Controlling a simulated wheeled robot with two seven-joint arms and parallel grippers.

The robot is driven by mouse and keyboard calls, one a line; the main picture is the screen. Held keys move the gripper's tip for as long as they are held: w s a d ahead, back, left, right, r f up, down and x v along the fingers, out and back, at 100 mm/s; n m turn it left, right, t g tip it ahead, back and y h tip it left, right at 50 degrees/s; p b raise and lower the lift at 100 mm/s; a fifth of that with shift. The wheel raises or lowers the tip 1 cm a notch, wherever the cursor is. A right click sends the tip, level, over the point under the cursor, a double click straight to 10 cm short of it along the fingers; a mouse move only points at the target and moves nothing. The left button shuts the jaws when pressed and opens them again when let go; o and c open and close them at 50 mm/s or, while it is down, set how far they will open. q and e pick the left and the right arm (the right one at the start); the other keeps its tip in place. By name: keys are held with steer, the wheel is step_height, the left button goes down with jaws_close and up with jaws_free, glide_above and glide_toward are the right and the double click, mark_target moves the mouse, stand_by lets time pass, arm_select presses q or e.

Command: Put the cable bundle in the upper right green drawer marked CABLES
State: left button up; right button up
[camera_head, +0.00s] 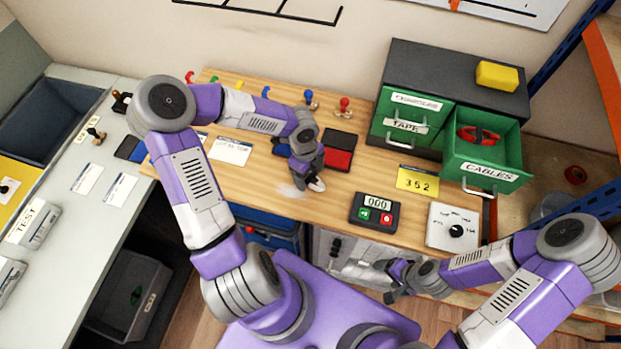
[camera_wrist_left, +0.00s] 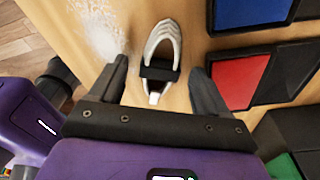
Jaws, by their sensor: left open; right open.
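The cable bundle (camera_wrist_left: 163,45) is a white looped cable with a black band around its middle. It lies on the wooden table between the fingers of my left gripper (camera_wrist_left: 157,85), which is open and not closed on it. In the head view the left gripper (camera_head: 304,186) points down at the table, and part of the white bundle (camera_head: 317,185) shows beside it. The green drawer marked CABLES (camera_head: 485,172) is pulled open at the right of the grey cabinet; a red and black item (camera_head: 478,134) lies inside. My right gripper (camera_head: 393,278) is open and empty near the front edge.
A yellow block (camera_head: 497,76) sits on the cabinet.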

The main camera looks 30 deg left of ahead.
arm_select(q)
steer(key=shift+f, duration=0.1)
steer(key=c, duration=1.1)
